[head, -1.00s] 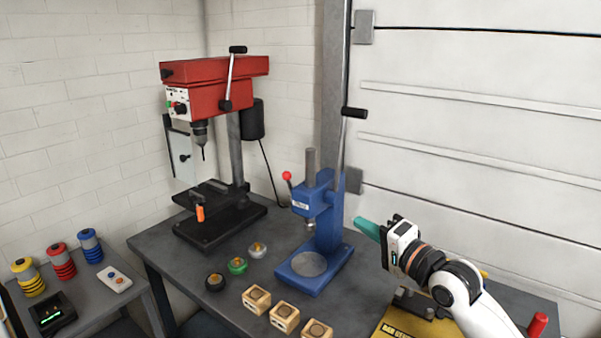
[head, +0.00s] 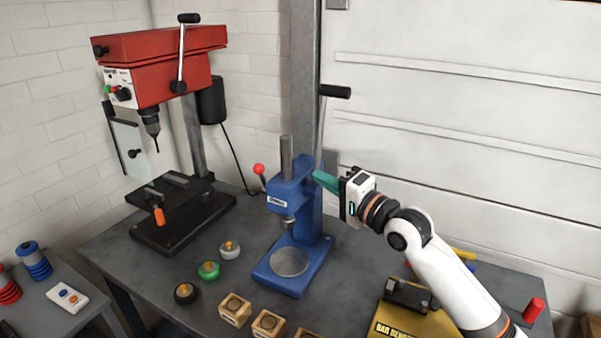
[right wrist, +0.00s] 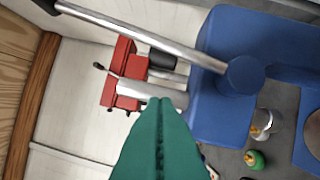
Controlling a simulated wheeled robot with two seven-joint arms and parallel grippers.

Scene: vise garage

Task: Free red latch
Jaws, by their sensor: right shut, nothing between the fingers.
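A red ball knob (head: 259,169) on a short stem sticks out from the left side of the blue press (head: 289,200). My right gripper (head: 318,177) has teal fingers, shut and empty, pointing left at the upper right side of the press head. In the right wrist view, the closed fingers (right wrist: 158,110) are just beside the blue press body (right wrist: 215,105); whether they touch it I cannot tell. The red knob is not clearly visible there. The press's long silver lever (head: 320,135) stands up with a black grip. My left gripper is out of view.
A red drill press (head: 160,70) stands on the table's left. Round pucks (head: 209,270) and wooden blocks (head: 268,322) lie in front of the blue press. A yellow bar bender (head: 400,325) is at the front right. A side table (head: 75,325) is at left.

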